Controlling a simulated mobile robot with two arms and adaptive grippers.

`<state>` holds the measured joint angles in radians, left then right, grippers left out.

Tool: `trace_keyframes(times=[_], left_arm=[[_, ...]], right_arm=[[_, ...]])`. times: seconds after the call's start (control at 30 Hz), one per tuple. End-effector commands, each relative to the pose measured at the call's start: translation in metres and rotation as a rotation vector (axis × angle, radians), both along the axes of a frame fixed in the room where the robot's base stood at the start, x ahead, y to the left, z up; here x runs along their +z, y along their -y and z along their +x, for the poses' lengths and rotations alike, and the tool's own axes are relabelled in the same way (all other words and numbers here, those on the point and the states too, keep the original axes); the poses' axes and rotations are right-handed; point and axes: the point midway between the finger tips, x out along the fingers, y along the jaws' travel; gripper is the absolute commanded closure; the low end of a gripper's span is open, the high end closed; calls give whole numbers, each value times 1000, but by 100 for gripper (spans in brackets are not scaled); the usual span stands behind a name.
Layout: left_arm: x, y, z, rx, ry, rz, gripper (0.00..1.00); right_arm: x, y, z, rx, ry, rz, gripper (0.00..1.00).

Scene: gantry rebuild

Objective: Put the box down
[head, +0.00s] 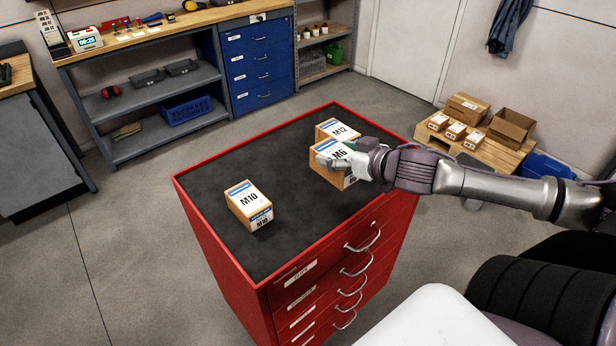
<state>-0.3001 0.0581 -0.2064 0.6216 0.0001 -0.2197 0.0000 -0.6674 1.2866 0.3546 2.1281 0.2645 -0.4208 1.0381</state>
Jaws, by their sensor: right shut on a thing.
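My right gripper (345,165) reaches in from the right and is shut on the M6 box (326,151), an orange-brown box with a white and blue label. The M6 box is over the black top of the red drawer cabinet (223,236), towards its right side. I cannot tell whether its underside touches the top. The M12 box (338,130) stands just behind it, partly hidden by it. The M10 box (248,203) stands apart at the front left of the top. My left gripper is not in view.
The middle and back left of the cabinet top are bare. A wooden pallet (490,150) with several small boxes and cartons stands on the floor at right. A workbench with shelves (150,85) and a blue drawer unit (258,65) line the back wall.

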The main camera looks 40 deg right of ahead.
Motion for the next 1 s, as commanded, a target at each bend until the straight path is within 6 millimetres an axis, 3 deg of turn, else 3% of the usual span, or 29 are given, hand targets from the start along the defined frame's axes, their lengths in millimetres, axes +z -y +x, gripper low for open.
trace_keyframes(times=[0.23,0.63,1.0], left_arm=[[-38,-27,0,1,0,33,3],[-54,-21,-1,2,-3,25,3],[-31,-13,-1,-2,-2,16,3]], right_arm=[[-19,-7,23,0,11,-11,93],[-27,-15,45,-2,10,-3,93],[-50,-32,90,-2,9,3,93]])
